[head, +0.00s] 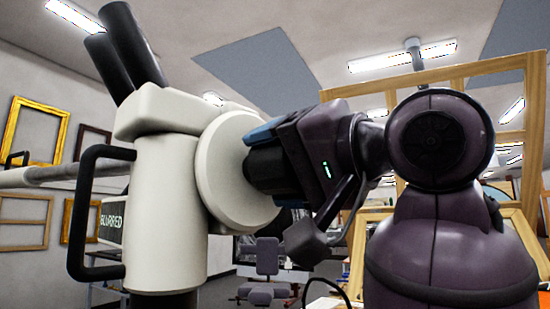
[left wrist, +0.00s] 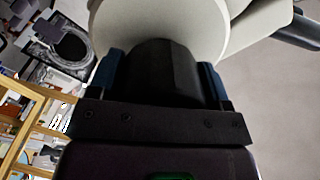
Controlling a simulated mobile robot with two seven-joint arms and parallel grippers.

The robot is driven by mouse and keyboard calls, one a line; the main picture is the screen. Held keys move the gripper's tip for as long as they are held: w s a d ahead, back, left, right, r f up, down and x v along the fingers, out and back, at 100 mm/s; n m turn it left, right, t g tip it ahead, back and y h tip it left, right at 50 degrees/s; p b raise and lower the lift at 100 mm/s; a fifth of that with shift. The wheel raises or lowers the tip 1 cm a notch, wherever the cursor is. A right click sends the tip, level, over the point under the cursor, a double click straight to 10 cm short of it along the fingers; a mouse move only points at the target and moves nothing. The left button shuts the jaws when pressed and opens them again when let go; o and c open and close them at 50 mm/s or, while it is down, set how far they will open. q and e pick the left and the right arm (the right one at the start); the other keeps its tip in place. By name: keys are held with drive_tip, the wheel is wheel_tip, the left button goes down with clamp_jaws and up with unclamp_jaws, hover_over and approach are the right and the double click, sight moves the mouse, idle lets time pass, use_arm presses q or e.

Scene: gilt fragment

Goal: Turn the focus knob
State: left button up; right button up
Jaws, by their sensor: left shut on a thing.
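A white microscope (head: 160,215) with two black eyepieces stands at the left of the head view. A black focus knob (head: 264,172) sticks out from the round white housing (head: 217,170) on its side. The knob also shows in the left wrist view (left wrist: 162,68), between two blue fingers. My left gripper (head: 258,160) is shut on the knob, with a finger on either side of it. My right gripper is not in view.
A black handle (head: 82,215) curves out from the microscope's left side. A grey horizontal bar (head: 50,175) reaches left behind it. Wooden frames (head: 470,75) stand behind my arm at the right. A chair (head: 266,270) stands far back on the floor.

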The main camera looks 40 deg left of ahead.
use_arm(q)
drive_tip(key=shift+m, duration=0.3)
drive_tip(key=o, duration=0.9)
drive_tip(key=d, duration=1.1)
drive_tip(key=shift+s, duration=0.1)
drive_tip(key=shift+a, duration=0.1)
idle(0.9)
